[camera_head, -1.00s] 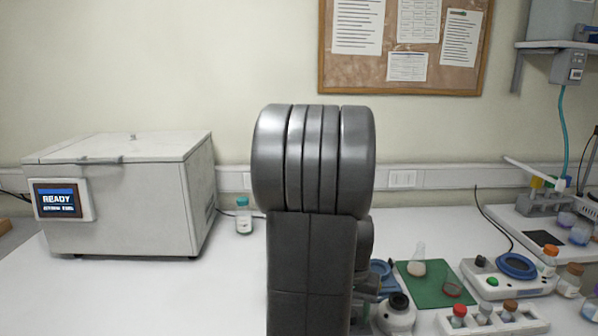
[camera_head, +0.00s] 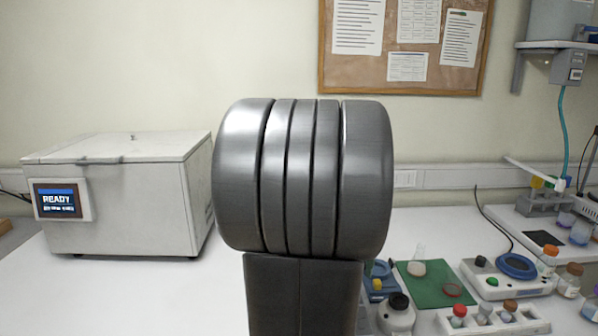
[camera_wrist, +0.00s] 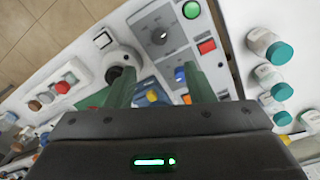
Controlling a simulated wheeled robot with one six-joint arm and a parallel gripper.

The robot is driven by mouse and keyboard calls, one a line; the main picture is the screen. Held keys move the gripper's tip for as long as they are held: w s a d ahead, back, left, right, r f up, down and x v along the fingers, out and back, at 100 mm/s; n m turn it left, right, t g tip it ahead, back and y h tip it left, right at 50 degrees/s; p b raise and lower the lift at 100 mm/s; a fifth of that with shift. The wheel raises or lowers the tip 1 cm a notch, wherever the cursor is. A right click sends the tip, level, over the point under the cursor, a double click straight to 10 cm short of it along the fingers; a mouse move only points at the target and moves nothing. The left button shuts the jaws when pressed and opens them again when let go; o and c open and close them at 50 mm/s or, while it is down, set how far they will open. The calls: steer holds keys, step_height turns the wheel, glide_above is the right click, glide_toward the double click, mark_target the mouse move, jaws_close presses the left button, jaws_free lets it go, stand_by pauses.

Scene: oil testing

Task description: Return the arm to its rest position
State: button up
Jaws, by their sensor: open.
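My arm (camera_head: 302,180) stands folded upright in the middle of the head view, a large grey joint above a grey link. It hides the middle of the bench. My gripper (camera_wrist: 158,72) does not show in the head view. In the wrist view its two greenish fingers stand apart, with nothing held between them. Beyond the fingers are a blue device with a yellow knob (camera_wrist: 152,97) and a control panel with a green button (camera_wrist: 191,10).
A white box with a READY screen (camera_head: 58,201) stands at the left. A green mat (camera_head: 430,291), a white rack of capped vials (camera_head: 530,325) and a stirrer (camera_head: 480,283) crowd the right. Teal-capped bottles (camera_wrist: 265,42) show at the right of the wrist view. Bench left of my arm looks clear.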

steer(key=f, duration=1.3)
steer(key=shift+s+d, duration=0.15)
steer(key=shift+d, duration=0.05)
steer(key=shift+f+n, duration=0.3)
steer(key=n, duration=0.4)
steer(key=shift+n, duration=0.4)
steer(key=n, duration=0.3)
steer(key=shift+n, duration=0.4)
step_height(320, 180, up, 12)
steer(key=shift+a+f, duration=0.15)
steer(key=shift+s, duration=0.1)
